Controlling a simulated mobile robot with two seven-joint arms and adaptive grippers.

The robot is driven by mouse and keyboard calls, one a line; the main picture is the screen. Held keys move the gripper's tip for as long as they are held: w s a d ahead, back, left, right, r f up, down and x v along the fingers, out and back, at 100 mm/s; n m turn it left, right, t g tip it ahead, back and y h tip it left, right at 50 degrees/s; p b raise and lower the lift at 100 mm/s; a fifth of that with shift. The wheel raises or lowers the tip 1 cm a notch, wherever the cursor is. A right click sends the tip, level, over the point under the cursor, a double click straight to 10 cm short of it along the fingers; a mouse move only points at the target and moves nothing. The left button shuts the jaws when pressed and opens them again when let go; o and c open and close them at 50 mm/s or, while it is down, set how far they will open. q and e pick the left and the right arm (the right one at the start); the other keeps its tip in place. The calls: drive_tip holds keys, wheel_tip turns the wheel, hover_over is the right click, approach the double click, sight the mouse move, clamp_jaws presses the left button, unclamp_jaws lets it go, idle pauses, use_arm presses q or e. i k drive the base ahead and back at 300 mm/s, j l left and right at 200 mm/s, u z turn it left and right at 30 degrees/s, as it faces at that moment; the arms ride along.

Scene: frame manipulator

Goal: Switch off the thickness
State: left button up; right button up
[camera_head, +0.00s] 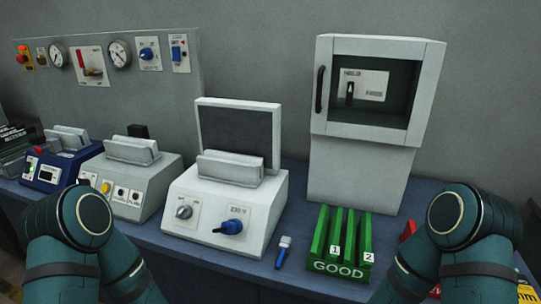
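No label that I can read says thickness, so I cannot tell which device it is. A white machine (224,210) with a raised dark-faced lid stands in the middle, with a grey knob (184,212) and a blue knob (229,227) on its front. A tall white cabinet (361,175) on the right has an upper window showing a panel with a black switch (350,94). A grey machine (140,177) with a yellow button and several small controls, and a blue machine (65,162) with a small display, stand on the left. Neither gripper is in view; only my arm links show.
A grey wall panel (112,85) at the back left carries gauges, a red lever, a blue knob and a blue switch. A green rack (338,266) marked GOOD and a small blue-and-white tool (283,251) lie on the blue bench (228,262). Red and yellow items lie at the right.

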sight(27, 164)
drive_tip(key=u, duration=1.6)
drive_tip(key=i+j+u, duration=0.25)
drive_tip(key=i+u, duration=0.2)
drive_tip(key=i, duration=0.15)
drive_tip(key=i+j, duration=0.1)
drive_tip(key=i, duration=0.35)
drive_tip(key=i+j, duration=0.15)
drive_tip(key=i, duration=0.35)
drive_tip(key=i+j, duration=0.1)
drive_tip(key=i, duration=0.35)
drive_tip(key=i+j+z, duration=0.15)
drive_tip(key=i+z, duration=0.2)
drive_tip(key=z, duration=0.15)
drive_tip(key=i+j+z, duration=0.25)
drive_tip(key=z, duration=0.2)
drive_tip(key=i+j+z, duration=0.35)
drive_tip(key=z, duration=0.15)
